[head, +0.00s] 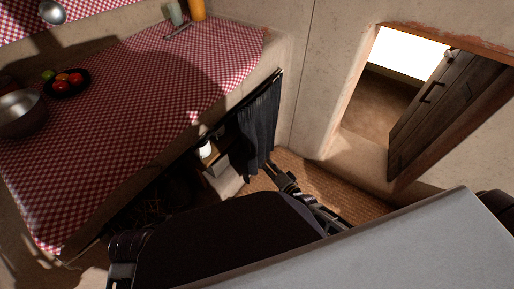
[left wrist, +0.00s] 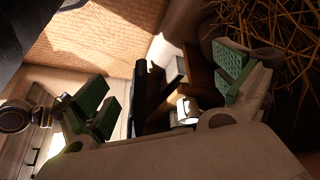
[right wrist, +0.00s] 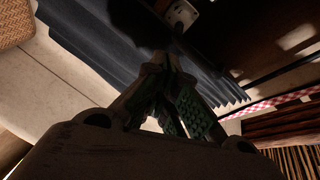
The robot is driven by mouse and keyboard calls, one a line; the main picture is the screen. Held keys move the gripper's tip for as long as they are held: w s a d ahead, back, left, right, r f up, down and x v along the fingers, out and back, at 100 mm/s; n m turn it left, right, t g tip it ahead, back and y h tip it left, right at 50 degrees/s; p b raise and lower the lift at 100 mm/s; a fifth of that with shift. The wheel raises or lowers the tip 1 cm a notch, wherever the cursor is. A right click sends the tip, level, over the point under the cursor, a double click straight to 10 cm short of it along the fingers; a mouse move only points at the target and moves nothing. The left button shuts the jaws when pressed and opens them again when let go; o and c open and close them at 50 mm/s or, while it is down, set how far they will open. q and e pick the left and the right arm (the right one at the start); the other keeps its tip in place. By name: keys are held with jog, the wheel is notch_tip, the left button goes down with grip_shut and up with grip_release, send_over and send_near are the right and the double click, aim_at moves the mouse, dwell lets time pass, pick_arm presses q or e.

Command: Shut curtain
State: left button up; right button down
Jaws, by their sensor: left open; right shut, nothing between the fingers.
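The dark grey curtain (head: 258,125) hangs from a rod under the counter's front edge, bunched at the right end. The opening to its left is uncovered. My right gripper (head: 272,170) is just in front of the curtain's lower part; in the right wrist view its fingertips (right wrist: 166,62) are shut together and empty, overlapping the pleated curtain (right wrist: 95,45). I cannot tell whether they touch it. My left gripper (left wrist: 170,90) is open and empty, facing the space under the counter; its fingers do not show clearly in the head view.
The counter (head: 130,95) has a checked cloth, a metal pot (head: 20,113) and a fruit plate (head: 68,83). Under it are a shelf with a white object (head: 205,150) and dark straw.

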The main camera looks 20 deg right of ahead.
pick_arm(q)
jog(key=shift+s+a+f+g+y, duration=0.15)
jog(key=shift+s+a+f+g, duration=0.15)
jog(key=shift+s, duration=0.3)
jog(key=shift+s+a+f+g+y, duration=0.15)
jog(key=shift+s+f+g, duration=0.15)
jog(key=shift+s, duration=0.3)
pick_arm(e)
jog(key=d+r+m, duration=0.1)
jog(key=m, duration=0.1)
jog(key=d+r+m+t+h, duration=0.1)
jog(key=m, duration=0.1)
jog(key=w+d+r+m+t+h, duration=0.1)
jog(key=m, duration=0.1)
jog(key=shift+r, duration=0.4)
jog(key=shift+w, duration=0.1)
pick_arm(q)
notch_tip(320, 180, down, 6)
jog(key=w+d+t+h+b, duration=0.1)
jog(key=d+b, duration=0.1)
jog(key=shift+n+b, duration=0.3)
jog(key=shift+b, duration=0.1)
pick_arm(e)
jog(key=w+a, duration=0.5)
jog(key=w, duration=0.2)
jog(key=shift+w, duration=0.4)
pick_arm(q)
jog(key=shift+a, duration=0.1)
